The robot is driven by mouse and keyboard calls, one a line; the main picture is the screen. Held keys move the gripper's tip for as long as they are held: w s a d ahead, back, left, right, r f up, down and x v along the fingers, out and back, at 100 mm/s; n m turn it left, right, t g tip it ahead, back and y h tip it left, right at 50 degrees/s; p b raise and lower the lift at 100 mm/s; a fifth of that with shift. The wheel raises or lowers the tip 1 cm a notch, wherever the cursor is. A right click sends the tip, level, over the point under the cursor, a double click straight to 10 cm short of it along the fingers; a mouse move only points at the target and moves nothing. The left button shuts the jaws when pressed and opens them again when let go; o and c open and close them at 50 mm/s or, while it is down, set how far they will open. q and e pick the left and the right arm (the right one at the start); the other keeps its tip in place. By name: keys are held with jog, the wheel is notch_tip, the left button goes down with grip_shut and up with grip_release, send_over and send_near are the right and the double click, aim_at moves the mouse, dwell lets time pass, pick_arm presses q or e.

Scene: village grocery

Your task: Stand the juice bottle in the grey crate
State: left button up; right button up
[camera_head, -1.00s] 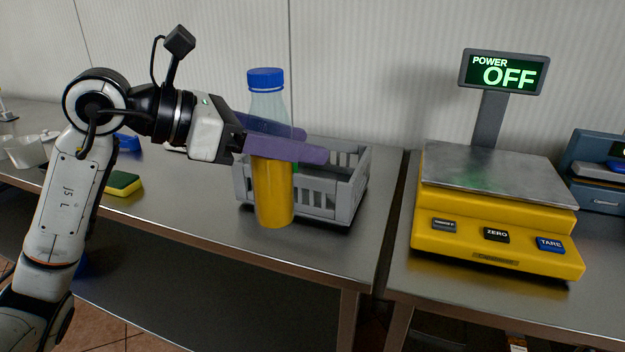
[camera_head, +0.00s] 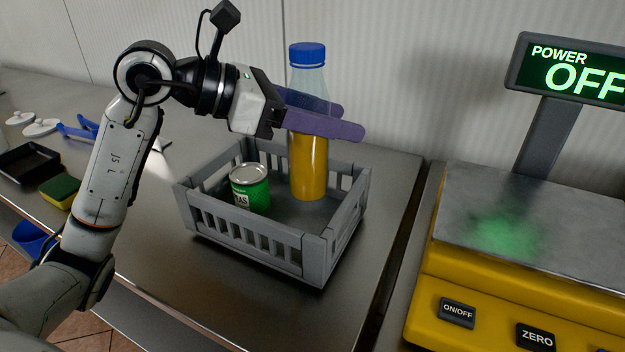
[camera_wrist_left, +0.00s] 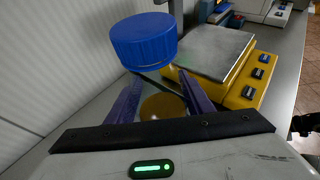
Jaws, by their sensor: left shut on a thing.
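The juice bottle (camera_head: 309,165) has a blue cap, a clear upper part and yellow juice below. It is upright. My left gripper (camera_head: 325,122) is shut on it around its middle, with purple fingers on both sides. In the head view the bottle's lower end shows inside the grey crate (camera_head: 250,243), toward its back right. I cannot tell whether its base touches the crate floor. In the left wrist view the blue cap (camera_wrist_left: 144,40) stands close in front of the fingers (camera_wrist_left: 155,95). My right gripper is not in view.
A green can (camera_head: 250,190) stands in the crate, left of the bottle. A yellow scale (camera_head: 440,290) with a display reading OFF is at the right, across a gap between counters. A sponge (camera_head: 60,188) and a black tray (camera_head: 25,160) lie at the left.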

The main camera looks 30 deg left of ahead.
pick_arm(q)
notch_tip(320, 180, down, 7)
jog(key=shift+f+b, duration=0.2)
jog(key=shift+b, duration=0.2)
jog(key=shift+s, duration=0.1)
jog(key=shift+f, duration=0.15)
jog(key=o, duration=1.3)
